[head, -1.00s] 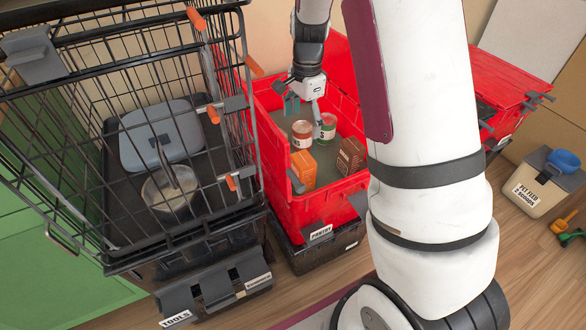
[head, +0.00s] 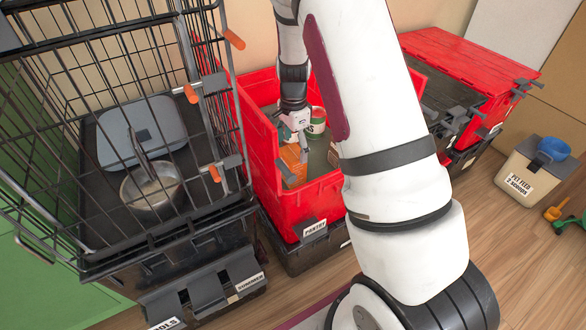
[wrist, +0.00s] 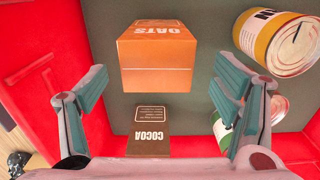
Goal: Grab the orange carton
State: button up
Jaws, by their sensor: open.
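The orange carton (head: 292,163), labelled OATS, stands in the red tote (head: 268,185). In the wrist view the orange carton (wrist: 158,62) shows between and beyond the open fingers of my gripper (wrist: 162,88), with gaps on both sides. In the head view my gripper (head: 295,146) is above the carton and hides part of it. Nothing is held.
A brown COCOA carton (wrist: 148,143) stands near the orange one. A yellow-orange can (wrist: 272,45) and a green-labelled can (wrist: 224,121) are at the right, the latter partly behind a finger. A black wire crate (head: 222,130) stands left of the tote.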

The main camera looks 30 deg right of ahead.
notch_tip(320, 180, down, 5)
jog(key=shift+s+a+r+b, duration=0.1)
jog(key=shift+s+a+b, duration=0.05)
jog(key=shift+b, duration=0.95)
jog(key=shift+r, duration=0.1)
jog(key=shift+c, duration=0.3)
jog(key=c, duration=1.4)
